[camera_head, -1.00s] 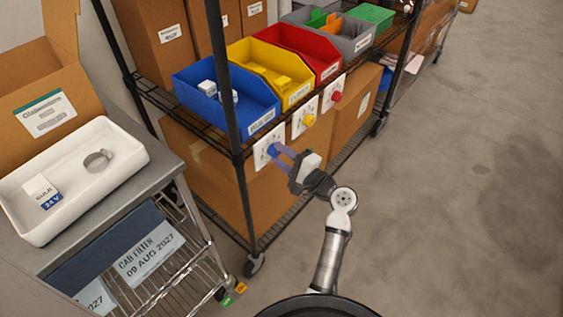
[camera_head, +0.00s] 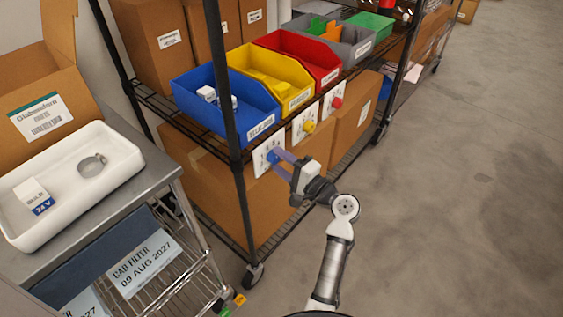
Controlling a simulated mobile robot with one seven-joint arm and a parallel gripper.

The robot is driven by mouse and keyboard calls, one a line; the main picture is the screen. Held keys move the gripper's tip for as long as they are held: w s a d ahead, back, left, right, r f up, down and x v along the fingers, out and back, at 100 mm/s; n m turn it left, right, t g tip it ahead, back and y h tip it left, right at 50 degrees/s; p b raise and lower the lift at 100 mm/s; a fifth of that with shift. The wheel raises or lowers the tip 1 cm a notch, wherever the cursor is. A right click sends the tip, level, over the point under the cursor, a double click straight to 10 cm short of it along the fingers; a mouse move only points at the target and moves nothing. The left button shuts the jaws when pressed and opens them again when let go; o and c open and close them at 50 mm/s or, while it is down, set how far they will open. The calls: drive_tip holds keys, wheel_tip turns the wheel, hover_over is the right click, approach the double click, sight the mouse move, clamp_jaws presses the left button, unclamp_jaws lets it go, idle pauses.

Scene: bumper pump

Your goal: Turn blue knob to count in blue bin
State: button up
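The blue bin (camera_head: 245,111) stands at the left end of the shelf and holds a white box (camera_head: 206,94) and a second white item (camera_head: 234,101) partly behind the rack post. Below it hangs a white dial plate (camera_head: 260,163) with the blue knob (camera_head: 272,157). My gripper (camera_head: 277,156) points at this plate, with its two bluish fingers at the knob, one on the upper side and one on the lower side. Whether the fingers press on the knob is too small to tell. The dial's marks and the knob's pointer are not readable.
Yellow (camera_head: 268,77), red (camera_head: 303,56) and grey (camera_head: 350,40) bins stand farther along the shelf. A dark rack post (camera_head: 236,150) rises just left of the blue dial. A cart with a white tray (camera_head: 110,180) stands at left. The floor (camera_head: 470,180) at right is clear.

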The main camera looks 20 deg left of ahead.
drive_tip(key=shift+o, duration=0.5)
drive_tip(key=b+v, duration=0.1)
drive_tip(key=v, duration=1.2)
drive_tip(key=shift+s+d+b, duration=0.25)
drive_tip(key=shift+d+b, duration=0.1)
drive_tip(key=shift+b, duration=0.05)
